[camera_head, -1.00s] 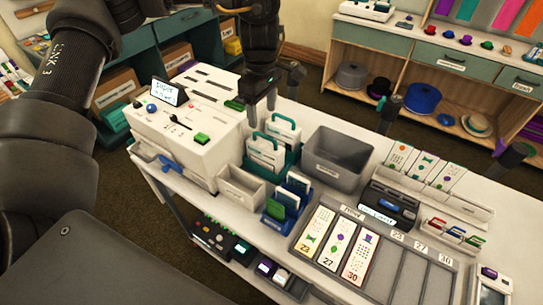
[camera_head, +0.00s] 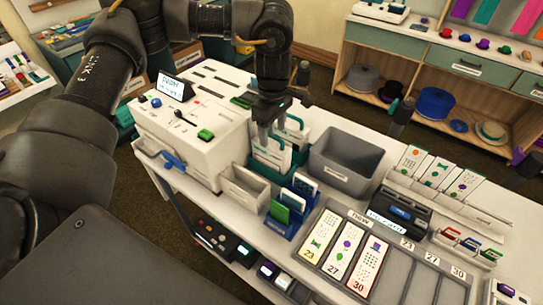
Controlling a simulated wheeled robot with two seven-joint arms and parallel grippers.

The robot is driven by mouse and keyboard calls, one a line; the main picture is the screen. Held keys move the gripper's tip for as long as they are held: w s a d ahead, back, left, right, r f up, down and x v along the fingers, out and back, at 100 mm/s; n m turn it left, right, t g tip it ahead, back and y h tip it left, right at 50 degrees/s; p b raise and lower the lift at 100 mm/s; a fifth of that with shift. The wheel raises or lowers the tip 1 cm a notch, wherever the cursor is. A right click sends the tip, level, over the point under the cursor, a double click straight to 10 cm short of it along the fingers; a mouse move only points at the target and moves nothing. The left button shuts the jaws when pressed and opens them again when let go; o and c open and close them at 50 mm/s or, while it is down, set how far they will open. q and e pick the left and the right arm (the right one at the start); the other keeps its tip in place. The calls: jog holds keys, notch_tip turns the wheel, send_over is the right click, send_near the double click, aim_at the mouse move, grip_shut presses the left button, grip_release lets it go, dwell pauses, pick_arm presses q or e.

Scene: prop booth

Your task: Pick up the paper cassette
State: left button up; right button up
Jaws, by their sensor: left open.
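White cassettes with teal handles stand upright in a teal rack (camera_head: 262,172) on the white table, just right of the white machine. The front cassette (camera_head: 270,152) and the one behind it (camera_head: 296,132) show; I cannot read which is the paper one. My left gripper (camera_head: 267,133) is open and points down at the front cassette's handle, its fingers hiding part of it. I cannot tell whether the fingers touch it. My right gripper is not in view.
The white machine (camera_head: 195,125) with a small display stands left of the rack. A grey bin (camera_head: 345,160) is close on the right, and a small grey box (camera_head: 243,188) and blue card holder (camera_head: 290,212) are in front. A card tray (camera_head: 318,222) lies nearer.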

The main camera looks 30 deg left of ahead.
aim_at(271, 144)
pick_arm(q)
jog(key=shift+s+f, duration=0.1)
jog(key=shift+s, duration=0.05)
jog(key=f, duration=0.1)
jog(key=f+p, duration=0.1)
jog(key=f, duration=0.1)
jog(key=f+p, duration=0.1)
jog(key=shift+s+a+f, duration=0.1)
jog(key=shift+s+f, duration=0.1)
jog(key=shift+s, duration=0.05)
jog(key=shift+f, duration=0.3)
grip_shut()
